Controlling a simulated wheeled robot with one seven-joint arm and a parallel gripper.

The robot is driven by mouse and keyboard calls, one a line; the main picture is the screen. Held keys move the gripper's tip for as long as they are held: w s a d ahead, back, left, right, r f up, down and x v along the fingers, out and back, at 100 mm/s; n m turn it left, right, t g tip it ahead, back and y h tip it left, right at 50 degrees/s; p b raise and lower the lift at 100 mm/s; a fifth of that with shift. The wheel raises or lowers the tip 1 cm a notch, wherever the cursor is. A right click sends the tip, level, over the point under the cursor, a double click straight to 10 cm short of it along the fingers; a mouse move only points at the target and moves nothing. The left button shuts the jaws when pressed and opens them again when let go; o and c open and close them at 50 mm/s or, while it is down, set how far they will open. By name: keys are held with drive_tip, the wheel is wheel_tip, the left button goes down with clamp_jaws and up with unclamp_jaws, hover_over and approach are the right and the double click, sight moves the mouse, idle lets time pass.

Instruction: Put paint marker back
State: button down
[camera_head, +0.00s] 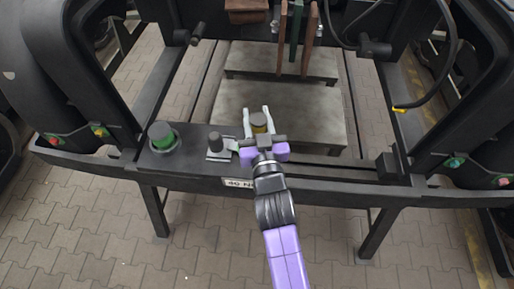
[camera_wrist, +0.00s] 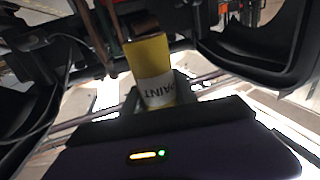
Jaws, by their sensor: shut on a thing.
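The paint marker (camera_head: 259,123) is a short yellow cylinder with a dark top. In the wrist view its yellow body (camera_wrist: 150,62) carries the word PAINT, and its dark end points away from my gripper. My gripper (camera_head: 257,114) is shut on it, with a light finger on each side. In the head view the marker is beyond the dark front beam (camera_head: 325,178), over the grey plate behind it. I cannot tell its height above the plate, and my gripper hides its lower part.
A green cylinder with a grey top (camera_head: 162,136) and a dark knob on a light bracket (camera_head: 216,146) stand on the beam to the left. Upright brown and green bars (camera_head: 296,40) stand on the rear grey plate. Black curved frames rise on both sides.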

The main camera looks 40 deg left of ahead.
wheel_tip(320, 180, down, 14)
drive_tip(key=b, duration=0.3)
drive_tip(key=shift+r+b, duration=0.1)
drive_tip(key=shift+b, duration=0.3)
drive_tip(key=c, duration=1)
unclamp_jaws()
drive_tip(key=shift+f, duration=0.2)
drive_tip(key=shift+o, duration=0.2)
drive_tip(key=shift+r, duration=0.2)
drive_tip(key=p+v, duration=0.3)
drive_tip(key=v, duration=0.9)
